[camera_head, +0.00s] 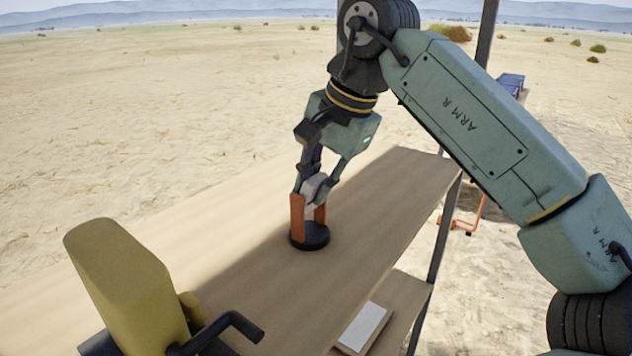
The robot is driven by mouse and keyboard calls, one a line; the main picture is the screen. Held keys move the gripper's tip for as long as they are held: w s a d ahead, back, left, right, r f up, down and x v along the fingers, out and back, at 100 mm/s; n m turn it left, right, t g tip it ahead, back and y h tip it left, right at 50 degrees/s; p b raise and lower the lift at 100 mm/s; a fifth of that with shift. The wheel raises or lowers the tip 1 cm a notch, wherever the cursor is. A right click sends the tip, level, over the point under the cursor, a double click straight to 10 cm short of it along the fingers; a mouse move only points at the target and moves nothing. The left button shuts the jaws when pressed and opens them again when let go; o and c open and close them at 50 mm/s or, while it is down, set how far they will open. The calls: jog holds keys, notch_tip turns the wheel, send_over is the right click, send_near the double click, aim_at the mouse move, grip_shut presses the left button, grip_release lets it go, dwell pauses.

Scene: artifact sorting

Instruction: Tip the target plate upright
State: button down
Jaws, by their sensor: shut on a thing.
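My gripper (309,215) points down over the wooden table (390,195), with its two orange fingers on either side of a small pale grey piece (313,189). It is shut on this piece, which is mostly hidden by the fingers. A round black disc (310,238) lies flat on the table directly under the fingertips. The fingertips reach down to the disc or just above it; I cannot tell if they touch. No clear plate shape shows, and I cannot tell whether the pale piece or the disc is the target plate.
A lower shelf (405,300) holds a white flat item (362,327). A dark post (446,240) stands at the table's right edge. An orange frame (466,222) and a blue object (512,83) are beyond it. The tabletop around the disc is clear.

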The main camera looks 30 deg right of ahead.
jog(key=shift+w+a+r+g+p, duration=0.15)
jog(key=shift+r+g+p, duration=0.35)
jog(key=shift+p, duration=0.65)
jog(key=shift+w+g+h+p, duration=0.25)
jog(key=shift+g+p, duration=0.25)
jog(key=shift+p, duration=0.3)
jog(key=shift+w+a+g+h+p, duration=0.15)
jog(key=shift+g+h+p, duration=0.2)
jog(key=shift+g+p, duration=0.45)
jog(key=shift+w+f+p, duration=0.1)
jog(key=shift+f+p, duration=0.2)
jog(key=shift+p, duration=0.25)
jog(key=shift+f, duration=0.1)
jog(key=c, duration=1.5)
grip_release()
